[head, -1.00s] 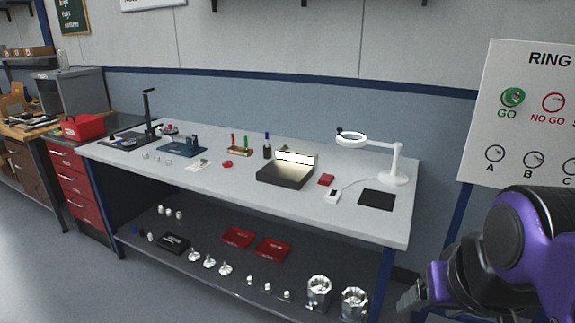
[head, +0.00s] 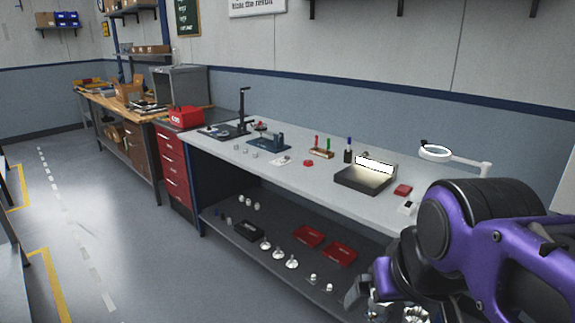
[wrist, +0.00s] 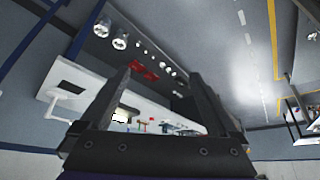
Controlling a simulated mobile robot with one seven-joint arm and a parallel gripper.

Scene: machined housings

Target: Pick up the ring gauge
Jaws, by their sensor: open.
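A small red round piece (head: 308,163) lies on the grey workbench (head: 225,158), left of the lit inspection box. It may be the ring gauge, but it is too small to tell. Small metal pieces (head: 245,149) stand near the bench's front edge at the left, also too small to identify. My gripper (wrist: 160,75) is open, with nothing seen between its fingers. It is well away from the bench-top pieces. In the wrist view the bench appears upside down beyond the fingers. In the head view my arm covers the bench's right end.
The lit box (head: 362,181), a ring-lamp magnifier (head: 435,153), a blue fixture (head: 265,141) and a black stand (head: 243,112) occupy the bench. The lower shelf holds red trays (head: 308,236) and metal housings. A red drawer cabinet (head: 173,168) adjoins the left end. Open floor lies at the left.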

